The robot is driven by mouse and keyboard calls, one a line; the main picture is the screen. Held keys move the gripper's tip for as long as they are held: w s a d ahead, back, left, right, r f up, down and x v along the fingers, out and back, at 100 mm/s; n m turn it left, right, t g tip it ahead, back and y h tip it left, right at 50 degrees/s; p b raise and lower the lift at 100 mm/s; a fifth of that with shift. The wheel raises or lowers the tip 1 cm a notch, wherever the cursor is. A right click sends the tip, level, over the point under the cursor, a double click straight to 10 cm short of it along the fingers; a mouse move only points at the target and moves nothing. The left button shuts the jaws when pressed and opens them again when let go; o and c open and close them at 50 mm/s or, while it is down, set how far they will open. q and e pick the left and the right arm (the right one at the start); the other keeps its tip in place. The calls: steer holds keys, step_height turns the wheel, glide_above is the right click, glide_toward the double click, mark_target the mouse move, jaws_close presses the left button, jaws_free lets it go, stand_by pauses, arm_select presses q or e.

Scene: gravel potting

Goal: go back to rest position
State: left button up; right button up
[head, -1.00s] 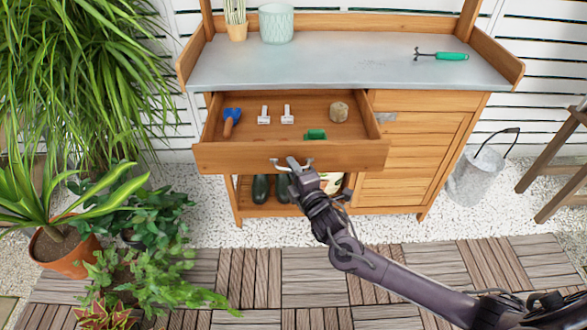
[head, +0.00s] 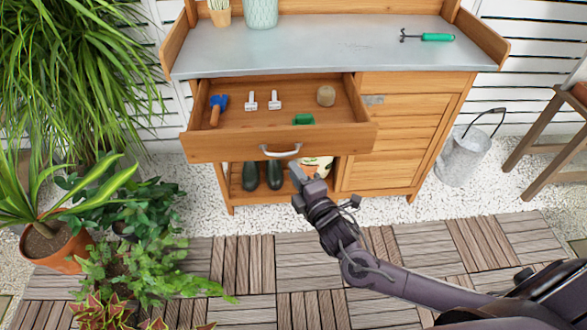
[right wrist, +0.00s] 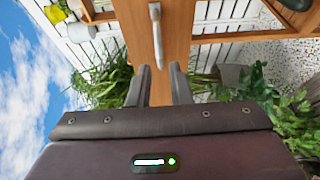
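My right gripper (head: 297,172) is just in front of and below the metal handle (head: 281,151) of the open drawer (head: 250,147). In the right wrist view its two fingers (right wrist: 158,84) are parted with nothing between them. The handle (right wrist: 154,28) is beyond the fingertips there, apart from them. The drawer is pulled out and holds a blue-headed tool with a wooden handle (head: 216,110), two small white pieces (head: 263,101), a green item (head: 303,119) and a round tan item (head: 326,96). My left gripper is in neither view.
A potting bench with a grey metal top (head: 330,48) bears a green-handled hand rake (head: 428,37) and a pale pot (head: 261,13). Dark boots (head: 262,175) stand on the lower shelf. Plants crowd the left; a metal bucket (head: 464,157) and a wooden stool (head: 550,150) are right.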

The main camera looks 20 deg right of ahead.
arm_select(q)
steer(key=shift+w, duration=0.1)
